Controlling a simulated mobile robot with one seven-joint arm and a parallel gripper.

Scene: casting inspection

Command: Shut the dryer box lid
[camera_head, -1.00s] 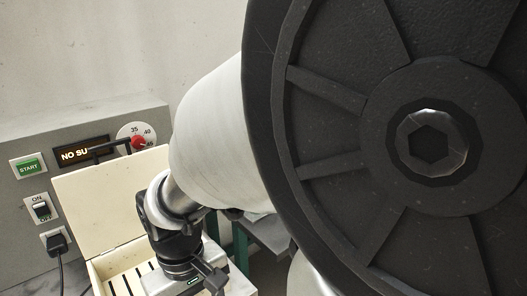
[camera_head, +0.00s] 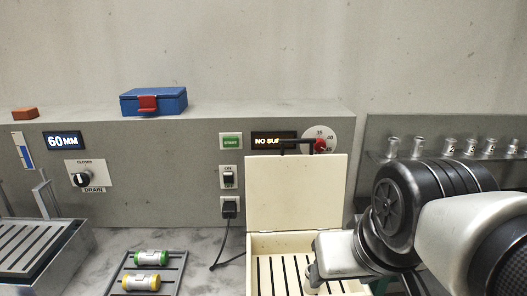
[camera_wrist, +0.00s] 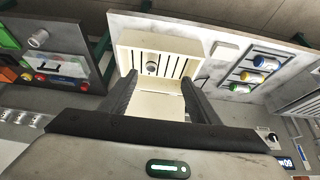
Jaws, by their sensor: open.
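The dryer box (camera_head: 262,241) is a cream box with dark slots in its floor. Its lid (camera_head: 295,190) stands upright at the back, open, with a dark bar handle (camera_head: 297,144) at its top edge. My gripper (camera_wrist: 160,88) is open, with its two dark fingers apart. In the wrist view the box (camera_wrist: 125,57) lies beyond the fingertips, and the lid (camera_wrist: 158,105) shows between the fingers; I see no contact. A small round piece (camera_wrist: 151,68) is on the slotted floor. In the head view my arm covers the box's right front, and the fingers cannot be made out.
A dark rack (camera_head: 176,266) with green- and yellow-capped cylinders lies left of the box. A cable runs from a plug (camera_head: 229,207) beside the lid. A control panel (camera_head: 130,200) stands behind. Small cups (camera_head: 450,146) stand on a shelf at right.

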